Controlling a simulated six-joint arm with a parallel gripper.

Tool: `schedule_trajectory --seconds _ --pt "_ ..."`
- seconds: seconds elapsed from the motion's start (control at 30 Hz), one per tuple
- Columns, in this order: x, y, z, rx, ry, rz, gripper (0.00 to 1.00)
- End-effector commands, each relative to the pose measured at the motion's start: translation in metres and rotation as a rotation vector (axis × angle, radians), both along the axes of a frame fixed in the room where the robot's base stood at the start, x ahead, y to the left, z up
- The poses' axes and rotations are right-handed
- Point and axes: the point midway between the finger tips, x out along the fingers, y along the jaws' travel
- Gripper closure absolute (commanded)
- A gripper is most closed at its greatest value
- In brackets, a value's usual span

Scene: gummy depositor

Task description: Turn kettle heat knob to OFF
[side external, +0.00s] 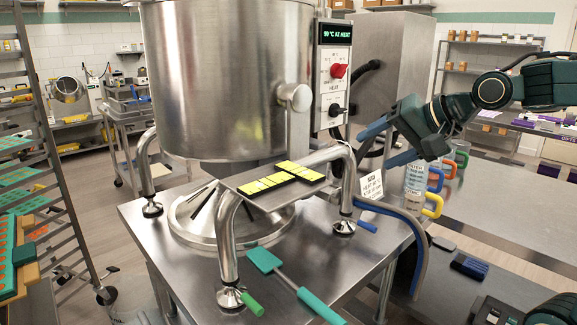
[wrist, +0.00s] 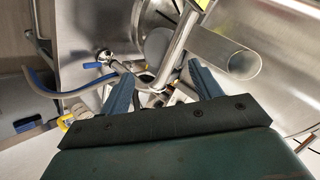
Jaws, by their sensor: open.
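The red heat knob (side external: 338,71) is on the control panel (side external: 333,92) at the right side of the steel kettle (side external: 225,85). The word HEAT is printed under it, and its exact setting is too small to read. The panel display (side external: 336,34) appears to read "90 °C AT HEAT". A black knob (side external: 335,110) sits lower on the panel. My gripper (side external: 375,150) is open and empty, to the right of and below the red knob, apart from it. In the wrist view my gripper (wrist: 163,70) has spread blue fingers facing steel pipes; the red knob does not show there.
A steel shelf (side external: 240,181) with yellow-topped black blocks (side external: 283,175) stands before the kettle on bent tube legs. Dark cables run beside the panel. Jugs with coloured handles (side external: 434,178) stand on the right bench. A teal spatula (side external: 290,280) lies at the table's front.

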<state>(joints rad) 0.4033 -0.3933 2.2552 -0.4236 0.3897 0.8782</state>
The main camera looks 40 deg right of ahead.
Motion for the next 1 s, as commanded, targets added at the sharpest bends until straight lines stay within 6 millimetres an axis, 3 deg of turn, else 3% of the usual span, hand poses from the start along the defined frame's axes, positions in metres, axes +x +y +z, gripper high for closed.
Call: schedule_trajectory --seconds 0.2,0.5,0.8,1.0 --pt "0.046 -0.039 0.028 0.313 -0.132 -0.196 0.36" --pt "0.086 -0.109 0.067 0.795 -0.319 -0.402 0.36" --pt "0.095 -0.176 0.096 1.212 -0.463 -0.501 0.36" --pt "0.095 -0.191 0.103 1.308 -0.493 -0.511 0.36"
